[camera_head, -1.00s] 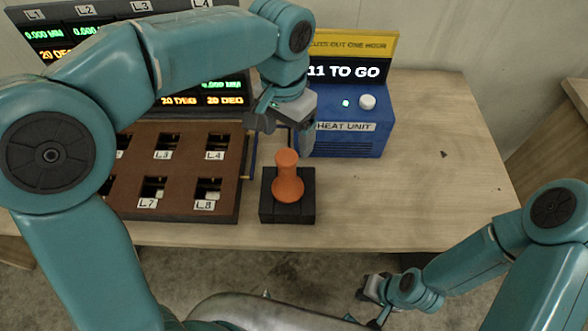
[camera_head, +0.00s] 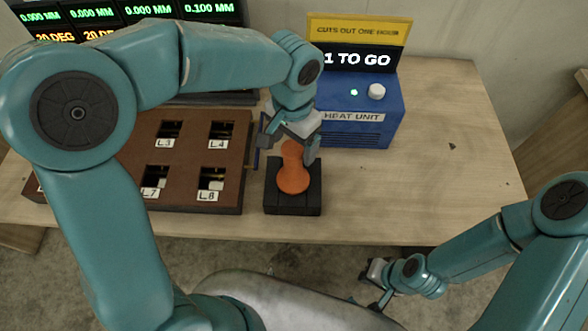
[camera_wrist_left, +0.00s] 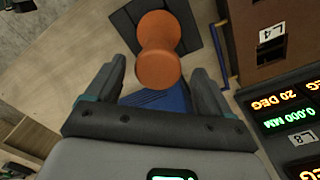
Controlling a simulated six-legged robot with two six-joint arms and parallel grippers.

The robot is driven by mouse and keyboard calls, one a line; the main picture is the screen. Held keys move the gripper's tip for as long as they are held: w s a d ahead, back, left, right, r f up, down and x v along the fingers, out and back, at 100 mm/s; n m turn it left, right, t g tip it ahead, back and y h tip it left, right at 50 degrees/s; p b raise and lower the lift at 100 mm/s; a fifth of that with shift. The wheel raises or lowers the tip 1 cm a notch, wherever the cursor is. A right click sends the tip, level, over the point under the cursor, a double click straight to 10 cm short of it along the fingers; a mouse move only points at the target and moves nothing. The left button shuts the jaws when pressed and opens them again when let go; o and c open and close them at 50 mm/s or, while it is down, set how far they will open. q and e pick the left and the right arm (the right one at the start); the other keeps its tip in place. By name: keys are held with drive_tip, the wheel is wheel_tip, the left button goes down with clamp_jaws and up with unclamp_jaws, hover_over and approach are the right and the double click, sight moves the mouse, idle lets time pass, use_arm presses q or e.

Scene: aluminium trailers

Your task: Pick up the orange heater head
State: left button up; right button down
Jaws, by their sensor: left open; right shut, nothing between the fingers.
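The orange heater head (camera_head: 293,175) stands upright on a black square base (camera_head: 292,206) at the front middle of the table. My left gripper (camera_head: 289,152) is open at the top of the heater head, which partly hides its upper end. In the left wrist view the heater head (camera_wrist_left: 158,62) shows between and just beyond the two open fingers (camera_wrist_left: 158,85). I cannot tell whether the fingers touch it. My right gripper (camera_head: 378,280) is shut and empty, low in front of the table's front edge.
A blue heat unit (camera_head: 360,110) with a white knob and a sign stands behind the heater head. A brown panel (camera_head: 232,160) with labelled openings lies to the left, with a display board (camera_head: 130,12) behind it. The table's right side (camera_head: 450,150) is clear.

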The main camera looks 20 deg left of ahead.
sight(293, 169)
use_arm(q)
drive_tip(key=shift+s+a+f, duration=0.1)
drive_tip(key=shift+s+f, duration=0.15)
drive_tip(key=shift+f, duration=0.1)
drive_tip(key=f, duration=0.4)
drive_tip(key=shift+w+d+f+p, duration=0.15)
drive_tip(key=shift+d+f+p, duration=0.1)
drive_tip(key=shift+p, duration=0.15)
drive_tip(key=shift+s+a, duration=0.1)
drive_tip(key=shift+s, duration=0.15)
drive_tip(key=shift+r, duration=0.1)
drive_tip(key=shift+c, duration=0.9)
drive_tip(key=shift+w, duration=0.15)
drive_tip(key=c, duration=1)
clamp_jaws()
